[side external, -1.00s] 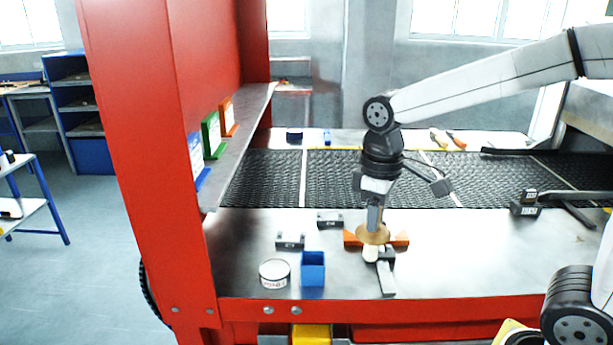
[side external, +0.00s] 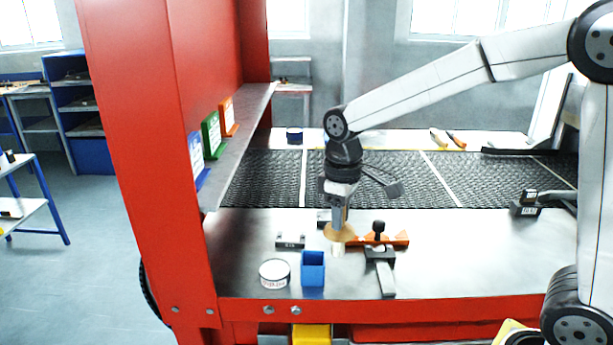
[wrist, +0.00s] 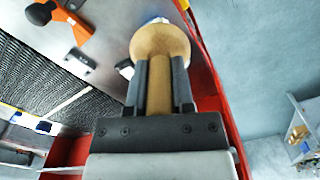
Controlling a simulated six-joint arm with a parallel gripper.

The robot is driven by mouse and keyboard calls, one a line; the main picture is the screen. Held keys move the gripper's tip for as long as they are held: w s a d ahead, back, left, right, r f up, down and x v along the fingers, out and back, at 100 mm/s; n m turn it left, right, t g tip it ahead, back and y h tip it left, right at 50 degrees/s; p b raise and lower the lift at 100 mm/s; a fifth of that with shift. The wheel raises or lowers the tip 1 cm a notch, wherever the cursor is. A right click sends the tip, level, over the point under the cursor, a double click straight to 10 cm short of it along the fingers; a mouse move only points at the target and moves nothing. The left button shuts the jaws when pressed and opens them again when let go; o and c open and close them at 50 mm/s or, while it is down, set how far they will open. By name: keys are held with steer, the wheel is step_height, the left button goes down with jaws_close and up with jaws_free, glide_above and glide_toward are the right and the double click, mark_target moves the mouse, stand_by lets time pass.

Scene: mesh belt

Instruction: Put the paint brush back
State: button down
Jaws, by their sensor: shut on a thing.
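The paint brush (side external: 338,234) has a wide, round wooden collar and a short white tip pointing down. It is upright above the metal table, over the area between the blue square cup and a dark clamp-like tool. My gripper (side external: 340,222) is shut on its wooden handle. In the wrist view the brush (wrist: 160,42) shows its handle between the two dark fingers of my gripper (wrist: 161,65), with the round collar beyond the fingertips. The white tip is mostly hidden there. The blue cup (side external: 313,270) stands open near the table's front edge, left of the brush.
A round tin (side external: 274,274) stands left of the cup, with a small dark block (side external: 290,241) behind it. The table's right side is mostly clear.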

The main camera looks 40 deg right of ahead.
steer(key=w+f, duration=0.6)
steer(key=shift+a, duration=0.15)
steer(key=shift+w+f, duration=0.1)
steer(key=shift+w, duration=0.05)
steer(key=shift+w+f, duration=0.15)
steer(key=shift+f, duration=1.6)
steer(key=shift+f, duration=0.35)
steer(key=shift+c, duration=2.4)
jaws_free()
steer(key=shift+r, duration=0.1)
step_height(320, 180, up, 12)
steer(key=shift+r, duration=0.25)
